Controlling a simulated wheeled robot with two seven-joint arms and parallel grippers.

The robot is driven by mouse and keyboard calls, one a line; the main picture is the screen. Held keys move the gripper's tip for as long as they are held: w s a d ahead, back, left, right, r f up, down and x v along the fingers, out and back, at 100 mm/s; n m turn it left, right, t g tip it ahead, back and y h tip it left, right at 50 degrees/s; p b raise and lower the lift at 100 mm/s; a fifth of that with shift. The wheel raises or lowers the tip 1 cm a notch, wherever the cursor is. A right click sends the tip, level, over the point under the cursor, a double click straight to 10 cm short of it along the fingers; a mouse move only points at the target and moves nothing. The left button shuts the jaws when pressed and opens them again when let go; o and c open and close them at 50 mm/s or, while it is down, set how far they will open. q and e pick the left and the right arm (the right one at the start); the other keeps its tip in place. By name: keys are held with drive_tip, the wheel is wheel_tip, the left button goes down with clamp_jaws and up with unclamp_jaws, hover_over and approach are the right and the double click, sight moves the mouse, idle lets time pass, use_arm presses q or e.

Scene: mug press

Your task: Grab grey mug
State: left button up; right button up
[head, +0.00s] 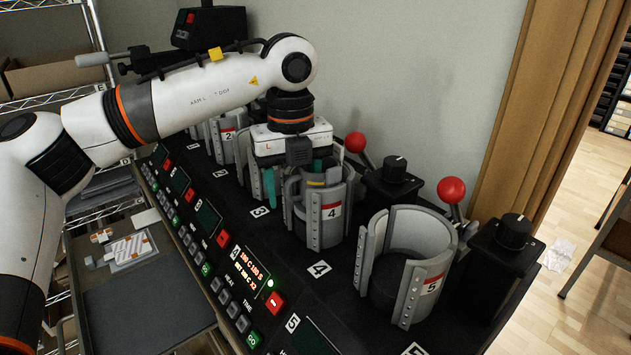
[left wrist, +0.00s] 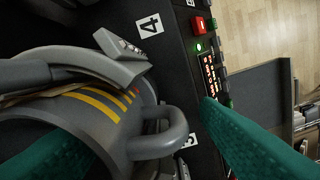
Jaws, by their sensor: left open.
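The grey mug (head: 316,183) stands in press station 4, inside the curved grey clamp (head: 328,222), and only its upper part shows. In the left wrist view the mug (left wrist: 84,108) has yellow stripes and a thick loop handle (left wrist: 165,140). My left gripper (head: 294,180) is right above station 4, pointing down, open. One teal finger is left of the mug, outside the clamp; the other is partly hidden at the mug's top. In the left wrist view the handle lies between the two fingers. I cannot tell whether either finger touches the mug. My right gripper is not in view.
Press station 5 (head: 402,265) stands open to the right. Red-knobbed levers (head: 452,190) and black dial boxes (head: 513,232) stand behind the stations. More clamps, including station 2 (head: 225,137), line up to the left. A control panel (head: 250,270) runs along the front.

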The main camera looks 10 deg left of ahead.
use_arm(q)
drive_tip(key=shift+f, duration=0.15)
drive_tip(key=c, duration=1.2)
